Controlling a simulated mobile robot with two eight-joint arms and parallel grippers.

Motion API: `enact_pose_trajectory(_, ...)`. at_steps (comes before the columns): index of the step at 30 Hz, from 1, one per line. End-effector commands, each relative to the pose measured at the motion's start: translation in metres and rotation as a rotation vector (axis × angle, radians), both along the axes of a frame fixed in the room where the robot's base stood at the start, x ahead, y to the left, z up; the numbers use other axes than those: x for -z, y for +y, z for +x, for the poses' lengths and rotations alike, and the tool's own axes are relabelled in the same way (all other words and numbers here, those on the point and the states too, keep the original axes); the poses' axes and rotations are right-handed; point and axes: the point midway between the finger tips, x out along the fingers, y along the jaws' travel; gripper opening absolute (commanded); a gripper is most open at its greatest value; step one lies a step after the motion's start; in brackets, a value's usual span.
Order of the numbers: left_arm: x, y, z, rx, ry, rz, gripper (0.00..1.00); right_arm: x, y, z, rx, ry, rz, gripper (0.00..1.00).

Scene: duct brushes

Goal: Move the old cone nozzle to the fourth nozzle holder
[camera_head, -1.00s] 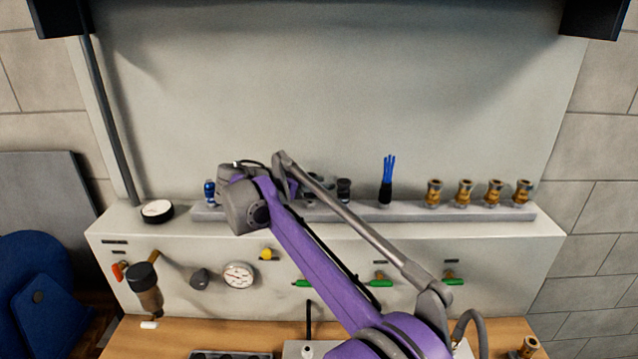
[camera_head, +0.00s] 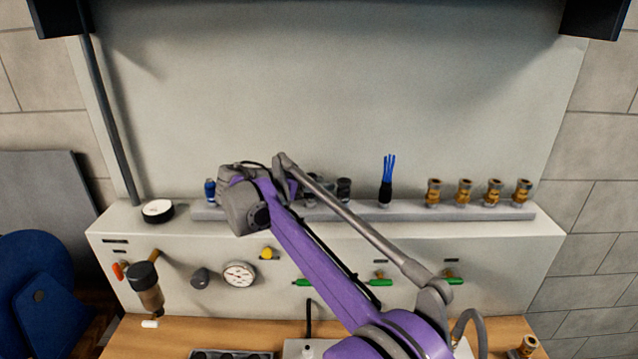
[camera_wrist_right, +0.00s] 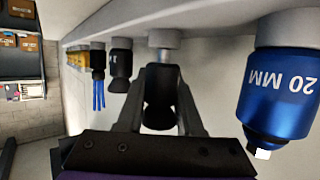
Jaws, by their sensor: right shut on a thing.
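My right gripper (camera_wrist_right: 162,100) is shut on a dark, waisted nozzle (camera_wrist_right: 160,88), which I take to be the old cone nozzle. In the wrist view, which is upside down, a bright metal stem (camera_wrist_right: 163,46) shows between this nozzle and a grey round holder (camera_wrist_right: 164,37). They are in line; I cannot tell how far the nozzle is seated. In the head view my right wrist hides the fingers, and a dark nozzle (camera_head: 310,190) shows partly behind the arm. My left gripper is not in view.
The grey holder rail (camera_head: 410,211) also carries a blue 20 MM nozzle (camera_wrist_right: 285,88), a black nozzle (camera_head: 344,189), a blue-bristled brush (camera_head: 387,180) and several brass fittings (camera_head: 464,192). A white dial (camera_head: 158,210) lies left of the rail. Gauge (camera_head: 239,274) and green valves (camera_head: 380,283) are below.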

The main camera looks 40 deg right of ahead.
Motion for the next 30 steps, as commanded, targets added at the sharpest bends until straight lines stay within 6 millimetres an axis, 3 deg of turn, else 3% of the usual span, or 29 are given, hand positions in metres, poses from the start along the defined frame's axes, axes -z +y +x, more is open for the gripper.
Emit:
enact_pose_trajectory(24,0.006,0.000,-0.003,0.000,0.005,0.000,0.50,0.015,0.000,0.000,0.000,0.001,0.003,0.00)
enact_pose_trajectory(25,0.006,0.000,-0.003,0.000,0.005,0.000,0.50,0.015,0.000,0.000,0.000,0.001,0.003,0.39)
enact_pose_trajectory(30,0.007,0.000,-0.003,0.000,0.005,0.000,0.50,0.016,0.001,0.000,-0.002,0.002,0.004,0.70)
